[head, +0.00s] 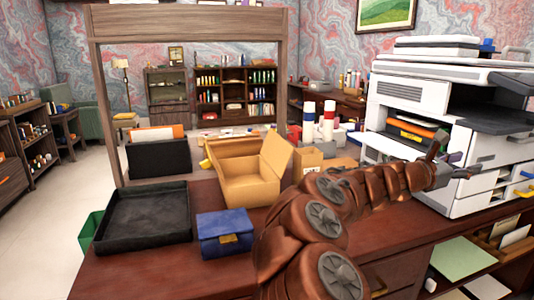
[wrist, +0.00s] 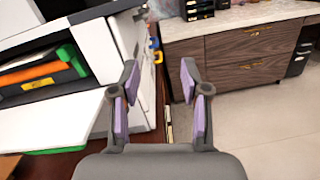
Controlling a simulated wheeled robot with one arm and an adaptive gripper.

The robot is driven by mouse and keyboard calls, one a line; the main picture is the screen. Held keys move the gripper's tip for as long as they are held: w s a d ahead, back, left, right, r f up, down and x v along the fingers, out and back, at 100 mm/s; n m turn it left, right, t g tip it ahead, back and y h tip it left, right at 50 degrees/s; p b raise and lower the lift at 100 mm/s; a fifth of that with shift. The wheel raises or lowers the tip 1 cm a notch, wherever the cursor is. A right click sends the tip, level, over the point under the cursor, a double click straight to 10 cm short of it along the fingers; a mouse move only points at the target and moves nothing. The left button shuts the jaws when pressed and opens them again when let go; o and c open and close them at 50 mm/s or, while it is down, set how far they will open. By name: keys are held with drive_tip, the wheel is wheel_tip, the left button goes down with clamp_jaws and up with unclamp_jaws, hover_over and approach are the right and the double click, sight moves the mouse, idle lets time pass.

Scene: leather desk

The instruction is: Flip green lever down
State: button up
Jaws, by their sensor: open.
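The white printer (head: 455,90) stands at the right end of the desk, with an open front bay. A green piece that looks like the lever (wrist: 72,60) shows at the right side of this bay in the wrist view, by an orange part (wrist: 35,74) and a yellow label (wrist: 38,84). In the head view the lever is hard to make out behind my arm. My gripper (head: 462,166) is in front of the printer. In the wrist view my gripper (wrist: 159,76) is open and empty, its purple-padded fingers right of the bay and apart from the green piece.
A white flap (wrist: 50,122) sticks out below the bay, with a green strip under its edge. A cardboard box (head: 248,180), a blue box (head: 224,233) and a black tray (head: 143,218) stand on the desk to the left. A wooden drawer cabinet (wrist: 245,65) stands beyond.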

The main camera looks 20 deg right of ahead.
drive_tip(key=s+a+f+m+y, duration=0.5)
drive_tip(key=a+f+m, duration=0.2)
drive_tip(key=a+f, duration=0.3)
drive_tip(key=s+a+f+m+y, duration=0.55)
drive_tip(key=a+f, duration=0.35)
drive_tip(key=a, duration=0.2)
drive_tip(key=s+a+f+m+g+y, duration=0.1)
drive_tip(key=s+a+f+y, duration=0.35)
drive_tip(key=a, duration=0.85)
drive_tip(key=s+a+f+m+y, duration=0.2)
drive_tip(key=s+a+f+y, duration=0.25)
drive_tip(key=a, duration=0.95)
drive_tip(key=s+p+v, duration=0.3)
drive_tip(key=p+v, duration=0.9)
drive_tip(key=s+a+r+p+v, duration=0.1)
drive_tip(key=s+p+v, duration=0.1)
drive_tip(key=p+v, duration=1.1)
drive_tip(key=shift+s+d+r+t, duration=0.25)
drive_tip(key=shift+d+r+t, duration=0.1)
drive_tip(key=shift+r+t, duration=0.1)
drive_tip(key=shift+n+h, duration=0.25)
